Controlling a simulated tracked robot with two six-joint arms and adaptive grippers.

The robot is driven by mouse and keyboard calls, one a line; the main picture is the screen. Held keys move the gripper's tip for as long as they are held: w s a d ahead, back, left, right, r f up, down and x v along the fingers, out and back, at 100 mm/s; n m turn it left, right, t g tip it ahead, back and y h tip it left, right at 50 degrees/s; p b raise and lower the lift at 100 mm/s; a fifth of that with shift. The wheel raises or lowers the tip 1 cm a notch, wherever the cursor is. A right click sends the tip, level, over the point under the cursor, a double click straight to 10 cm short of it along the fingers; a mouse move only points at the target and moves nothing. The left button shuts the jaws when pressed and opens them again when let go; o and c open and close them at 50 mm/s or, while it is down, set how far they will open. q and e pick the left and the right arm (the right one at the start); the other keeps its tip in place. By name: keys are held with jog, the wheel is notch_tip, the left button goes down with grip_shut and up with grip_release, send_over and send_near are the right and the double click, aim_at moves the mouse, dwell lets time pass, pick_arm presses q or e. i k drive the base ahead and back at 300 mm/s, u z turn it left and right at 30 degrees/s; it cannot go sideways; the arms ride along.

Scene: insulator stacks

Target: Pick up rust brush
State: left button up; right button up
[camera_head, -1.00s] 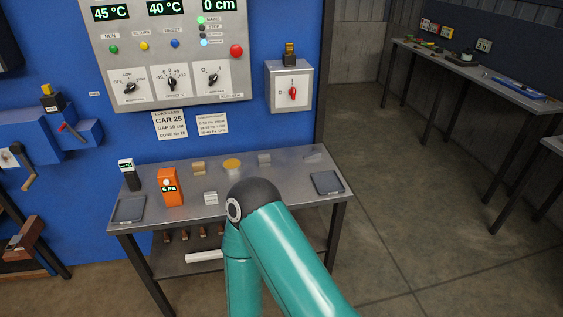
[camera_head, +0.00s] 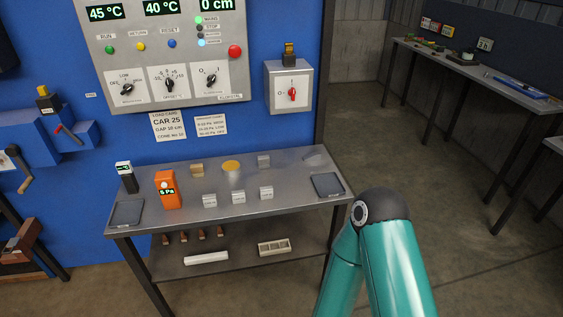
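I cannot make out for certain which item is the rust brush. A small tan block (camera_head: 197,169) lies at the back of the metal table (camera_head: 290,178), left of a round yellow-topped item (camera_head: 231,167). Several small brown pieces (camera_head: 202,234) stand on the lower shelf. Neither gripper is in view. One teal arm of mine, bent at a dark joint, comes in from the bottom right, in front of the table's right end.
An orange meter (camera_head: 167,190), a dark handheld device (camera_head: 126,177), two grey trays (camera_head: 127,213) (camera_head: 327,185) and several small pale blocks (camera_head: 238,197) are on the table. A control panel (camera_head: 170,50) is behind. Open floor (camera_head: 430,190) lies to the right.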

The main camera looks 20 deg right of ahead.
aim_at(264, 161)
jog(key=i, duration=0.9)
jog(key=z, duration=0.05)
